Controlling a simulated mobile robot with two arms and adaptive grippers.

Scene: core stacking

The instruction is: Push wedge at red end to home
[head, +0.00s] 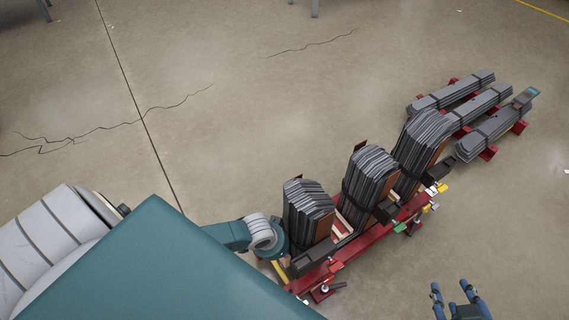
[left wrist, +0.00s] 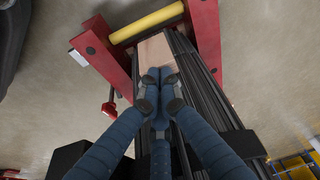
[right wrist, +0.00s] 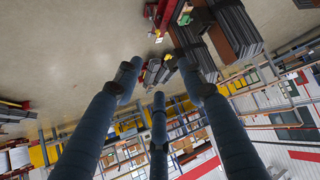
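In the left wrist view, a pale wooden wedge (left wrist: 155,52) lies at the end of a red frame (left wrist: 205,35), below a yellow bar (left wrist: 146,24) and beside dark stacked laminations (left wrist: 203,90). My left gripper (left wrist: 160,80) has its blue fingers drawn together, tips pointing at the wedge and very near it. I cannot tell whether they touch. Nothing shows between the fingers. In the head view my left gripper is hidden by my arm. My right gripper (head: 450,287) is open and empty at the lower right, apart from the core. It also shows in the right wrist view (right wrist: 160,75).
The red core base (head: 375,226) carries three upright lamination stacks (head: 372,175). More lamination bundles (head: 497,130) lie on red supports at the right. A red-knobbed handle (left wrist: 108,107) sticks out beside the frame.

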